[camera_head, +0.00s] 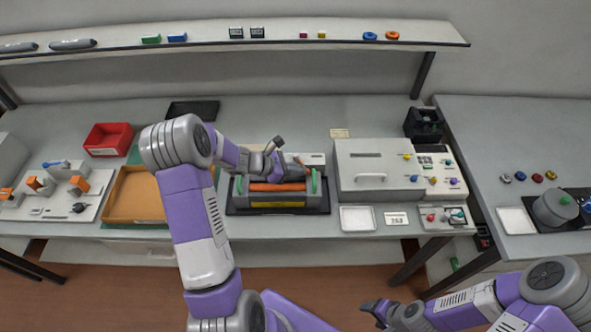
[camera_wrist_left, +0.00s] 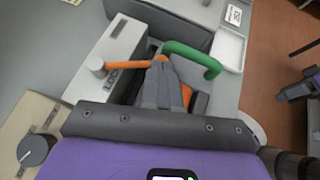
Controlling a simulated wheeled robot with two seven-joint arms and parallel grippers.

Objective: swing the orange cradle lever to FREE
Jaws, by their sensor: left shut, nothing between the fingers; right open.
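The orange lever (camera_wrist_left: 125,65) has a round knob at its left end in the left wrist view. It crosses a pale block with dark, LOCK-like lettering, hard to read. My left gripper (camera_wrist_left: 160,64) is shut and empty, with its tips at the lever's right end; I cannot tell whether they touch. In the head view my left gripper (camera_head: 272,172) is over the back of the dark cradle (camera_head: 234,211), which holds an orange roller (camera_head: 276,187). A green handle (camera_wrist_left: 192,54) stands just beyond the tips. My right gripper (camera_head: 373,312) is open, low in front of the table.
A white machine (camera_head: 374,172) stands right of the cradle, with a white tray (camera_head: 357,218) in front. An orange-brown tray (camera_head: 136,196) and a red bin (camera_head: 109,139) are on the left. A dial (camera_wrist_left: 32,150) on a beige panel is near the left wrist.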

